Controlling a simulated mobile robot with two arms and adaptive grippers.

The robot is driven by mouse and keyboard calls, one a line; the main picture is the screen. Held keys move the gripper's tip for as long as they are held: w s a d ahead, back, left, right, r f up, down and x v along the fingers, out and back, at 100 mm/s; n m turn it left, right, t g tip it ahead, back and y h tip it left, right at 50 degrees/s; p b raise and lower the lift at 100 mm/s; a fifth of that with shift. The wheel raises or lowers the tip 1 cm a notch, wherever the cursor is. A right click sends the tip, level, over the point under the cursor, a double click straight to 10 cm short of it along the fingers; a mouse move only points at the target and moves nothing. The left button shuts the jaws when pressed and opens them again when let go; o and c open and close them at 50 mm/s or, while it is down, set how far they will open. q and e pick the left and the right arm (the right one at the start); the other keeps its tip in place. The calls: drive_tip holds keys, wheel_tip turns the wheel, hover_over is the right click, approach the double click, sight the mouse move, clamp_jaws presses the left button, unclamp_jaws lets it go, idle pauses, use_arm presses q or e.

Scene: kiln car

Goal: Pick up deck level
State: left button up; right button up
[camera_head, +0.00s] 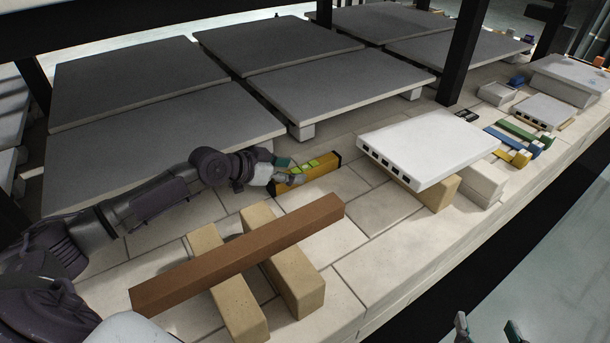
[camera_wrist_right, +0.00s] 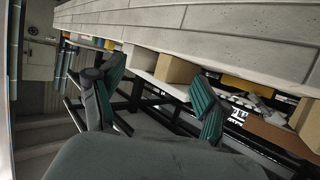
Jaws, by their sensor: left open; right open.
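The deck level (camera_head: 318,181) is a yellow bar with black ends and bright green vials, resting on the pale brick deck in the head view. My left gripper (camera_head: 286,175) is open at the level's left part, with its fingers close over it. I cannot tell whether the fingers touch it, and they hide part of that end. My right gripper (camera_head: 489,328) is open and empty at the bottom right of the head view, out beyond the deck's edge. Its open fingers (camera_wrist_right: 155,100) also show in the right wrist view.
A brown beam (camera_head: 240,254) lies across two tan blocks (camera_head: 292,276) in front of the level. A white slotted slab (camera_head: 430,145) stands on blocks to the right. Grey slabs (camera_head: 340,82) fill the back. Dark posts (camera_head: 463,50) rise from the deck.

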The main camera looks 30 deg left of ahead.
sight(299, 169)
use_arm(q)
drive_tip(key=b+x, duration=0.1)
drive_tip(key=x, duration=0.4)
drive_tip(key=shift+w+a+b, duration=0.1)
drive_tip(key=shift+a+b, duration=0.05)
drive_tip(key=shift+b, duration=0.15)
drive_tip(key=shift+w+f, duration=0.1)
drive_tip(key=shift+w, duration=0.15)
clamp_jaws()
use_arm(e)
wheel_tip(299, 169, up, 7)
drive_tip(key=w+a+t+y, duration=0.1)
drive_tip(key=t, duration=0.3)
drive_tip(key=shift+w+a+t+y, duration=0.25)
drive_tip(key=shift+w+t+y, duration=0.05)
drive_tip(key=shift+w, duration=0.1)
